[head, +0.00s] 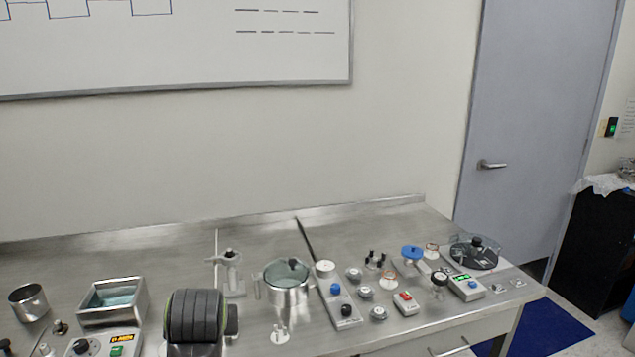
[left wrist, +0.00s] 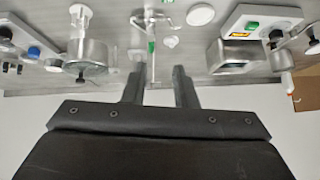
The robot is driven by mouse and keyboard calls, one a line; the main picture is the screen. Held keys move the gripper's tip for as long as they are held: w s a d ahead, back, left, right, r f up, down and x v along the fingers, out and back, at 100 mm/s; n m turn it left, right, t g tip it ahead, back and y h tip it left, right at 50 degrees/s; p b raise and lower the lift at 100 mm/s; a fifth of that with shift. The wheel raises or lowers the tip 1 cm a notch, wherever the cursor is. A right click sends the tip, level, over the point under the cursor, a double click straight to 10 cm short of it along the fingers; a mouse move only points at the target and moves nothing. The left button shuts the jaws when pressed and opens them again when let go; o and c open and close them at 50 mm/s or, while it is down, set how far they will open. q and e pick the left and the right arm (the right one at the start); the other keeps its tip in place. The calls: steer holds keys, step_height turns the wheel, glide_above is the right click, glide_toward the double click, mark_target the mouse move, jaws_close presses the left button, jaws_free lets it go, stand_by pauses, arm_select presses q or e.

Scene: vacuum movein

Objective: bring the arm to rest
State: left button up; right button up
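My left gripper (left wrist: 157,78) shows in the left wrist view, with its two dark fingers standing apart. A thin upright rod with a green part (left wrist: 151,46) lies behind the gap; I see nothing clasped between the fingers. In the head view a dark ribbed body at the lower left, between the metal bath and the metal pot, looks like part of my arm, but its fingers cannot be made out. My right gripper is in neither view.
The steel bench carries a metal bath (head: 112,303), a metal pot (head: 288,297), a stand (head: 230,272) and several small devices. A round dark-lidded vessel (head: 474,253) stands at the right end. The bench's back strip is mostly clear.

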arm_select(q)
steer(key=s+a+f+g, duration=0.1)
steer(key=s+a+f, duration=0.2)
steer(key=s+f, duration=0.35)
steer(key=s+a+f+g, duration=0.1)
steer(key=s+a+f, duration=0.3)
steer(key=s+f, duration=0.3)
steer(key=s+a+f+m+g, duration=0.1)
steer(key=s+f, duration=0.2)
steer(key=s, duration=0.3)
steer(key=s+a+f+h, duration=0.1)
steer(key=s+f, duration=0.1)
steer(key=s, duration=0.5)
steer(key=s+a+f+m+g, duration=0.1)
steer(key=s+f, duration=0.2)
steer(key=s, duration=0.3)
step_height(320, 180, down, 24)
steer(key=a+g, duration=0.1)
steer(key=s+f+g+h, duration=0.1)
steer(key=s+f, duration=1.3)
steer(key=f, duration=0.2)
steer(key=shift+s+d+f+g, duration=0.2)
steer(key=shift+s+d+g, duration=0.1)
steer(key=shift+d, duration=0.15)
steer(key=shift+o, duration=0.6)
steer(key=shift+s+f, duration=0.15)
steer(key=shift+s, duration=0.2)
